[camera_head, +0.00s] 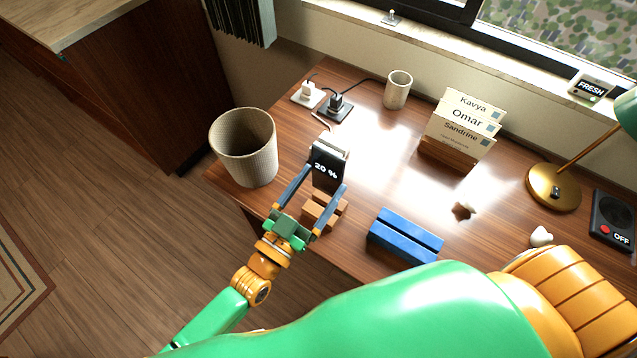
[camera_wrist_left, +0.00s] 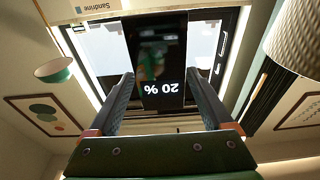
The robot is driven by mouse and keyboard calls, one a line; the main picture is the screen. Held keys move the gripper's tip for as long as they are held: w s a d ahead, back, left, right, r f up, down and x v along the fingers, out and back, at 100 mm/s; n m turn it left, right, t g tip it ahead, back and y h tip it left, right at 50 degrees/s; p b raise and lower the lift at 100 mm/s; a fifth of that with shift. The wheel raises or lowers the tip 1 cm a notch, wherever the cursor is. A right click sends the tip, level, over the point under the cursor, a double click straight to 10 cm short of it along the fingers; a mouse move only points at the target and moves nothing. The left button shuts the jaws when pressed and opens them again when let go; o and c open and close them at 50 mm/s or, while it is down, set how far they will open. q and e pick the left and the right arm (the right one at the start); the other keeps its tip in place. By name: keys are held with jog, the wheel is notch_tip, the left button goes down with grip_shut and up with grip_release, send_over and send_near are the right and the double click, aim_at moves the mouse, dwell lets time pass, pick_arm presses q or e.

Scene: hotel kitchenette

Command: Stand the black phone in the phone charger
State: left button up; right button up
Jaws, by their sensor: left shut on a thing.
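My left gripper (camera_head: 324,180) is shut on the phone, one finger at each side edge. In the left wrist view the phone (camera_wrist_left: 161,60) is between the fingertips (camera_wrist_left: 162,88), its text upside down. A pale grey-white piece (camera_head: 333,144), apparently the phone charger, shows just behind the phone's top, with a thin cable near it. The phone hides most of it, so I cannot tell whether they touch. My right gripper is out of view.
A ribbed beige bin (camera_head: 246,150) stands close left of the phone. A brown wooden block (camera_head: 323,209) and a blue slotted block (camera_head: 405,236) lie nearer me. A card holder (camera_head: 447,153) stands to the right, and a cup (camera_head: 397,90) and plugs (camera_head: 337,106) are behind.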

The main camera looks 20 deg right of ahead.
pick_arm(q)
jog(key=shift+f+b, duration=3.4)
jog(key=shift+f, duration=0.4)
jog(key=o, duration=1.3)
jog(key=v, duration=0.6)
jog(key=shift+s+a, duration=0.15)
jog(key=shift+a, duration=0.05)
jog(key=shift+s+a, duration=0.25)
jog(key=shift+a, duration=0.05)
